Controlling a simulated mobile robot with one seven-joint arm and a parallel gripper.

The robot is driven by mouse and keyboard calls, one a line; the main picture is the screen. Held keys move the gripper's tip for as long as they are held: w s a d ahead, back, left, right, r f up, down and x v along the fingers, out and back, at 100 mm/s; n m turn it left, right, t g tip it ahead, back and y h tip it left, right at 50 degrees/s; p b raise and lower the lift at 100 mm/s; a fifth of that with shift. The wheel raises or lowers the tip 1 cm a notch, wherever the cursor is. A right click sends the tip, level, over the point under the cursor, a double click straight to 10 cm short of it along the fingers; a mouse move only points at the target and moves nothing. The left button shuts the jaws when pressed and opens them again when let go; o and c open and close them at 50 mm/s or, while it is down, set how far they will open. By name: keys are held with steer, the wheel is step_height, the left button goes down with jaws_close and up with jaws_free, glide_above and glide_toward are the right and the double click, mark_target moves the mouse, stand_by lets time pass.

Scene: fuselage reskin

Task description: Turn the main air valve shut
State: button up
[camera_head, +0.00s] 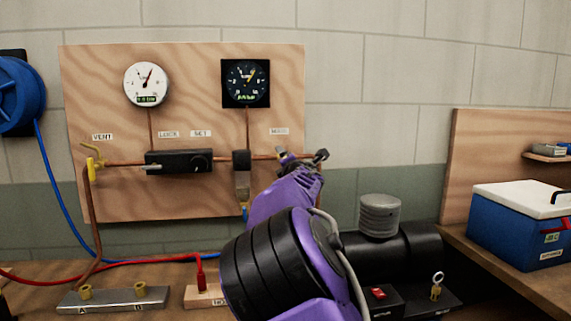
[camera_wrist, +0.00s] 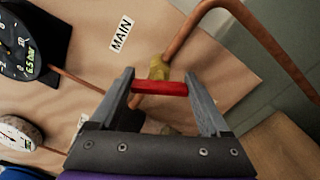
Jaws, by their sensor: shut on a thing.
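The main valve shows in the wrist view as a brass body (camera_wrist: 158,68) on a copper pipe, with a red handle (camera_wrist: 160,87) just below it in the picture. A "MAIN" label (camera_wrist: 121,34) is on the board beside it; the label also shows in the head view (camera_head: 279,131). My gripper (camera_wrist: 161,85) has one finger at each end of the red handle and is shut on it. In the head view my gripper (camera_head: 301,160) is at the right end of the pipe on the board, and my purple arm hides most of the valve.
The wooden board (camera_head: 195,75) carries a white gauge (camera_head: 147,85), a black gauge (camera_head: 246,82), a black regulator block (camera_head: 180,161) and a yellow vent valve (camera_head: 95,165). A black compressor with a grey filter (camera_head: 380,216) stands right of my arm. A blue cooler (camera_head: 515,235) is far right.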

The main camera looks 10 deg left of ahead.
steer(key=m, duration=0.5)
steer(key=shift+m, duration=0.4)
stand_by(0.3)
steer(key=o, duration=1.2)
steer(key=shift+f, duration=0.1)
steer(key=shift+s, duration=0.1)
steer(key=shift+v, duration=8.6)
steer(key=shift+d, duration=0.15)
